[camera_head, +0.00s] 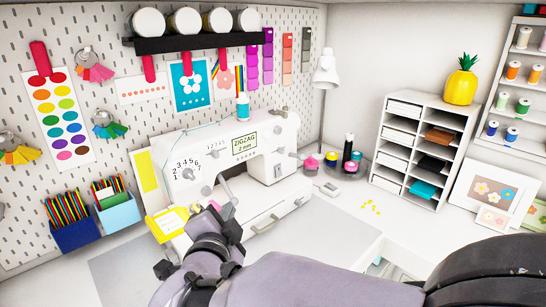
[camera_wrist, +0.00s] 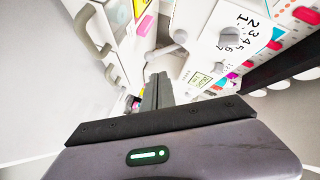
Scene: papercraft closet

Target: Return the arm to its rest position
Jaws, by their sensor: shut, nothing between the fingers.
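My arm (camera_head: 300,275) reaches in from the lower right of the head view, with its wrist in front of the white sewing machine (camera_head: 272,135). It is extended out over the table rather than folded in. In the wrist view my gripper (camera_wrist: 158,82) is shut and empty, its two dark fingers together. The fingers point toward the sewing machine, whose numbered dial (camera_wrist: 240,35) shows at the upper right. Contact between fingers and machine cannot be made out. In the head view the arm hides part of the table and the machine's lower front.
A white drawer unit with a handle (camera_head: 264,224) sits under the machine. Blue pencil boxes (camera_head: 75,236) are at the left. A white shelf unit (camera_head: 450,112) and framed flower pictures (camera_head: 492,192) stand at the right.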

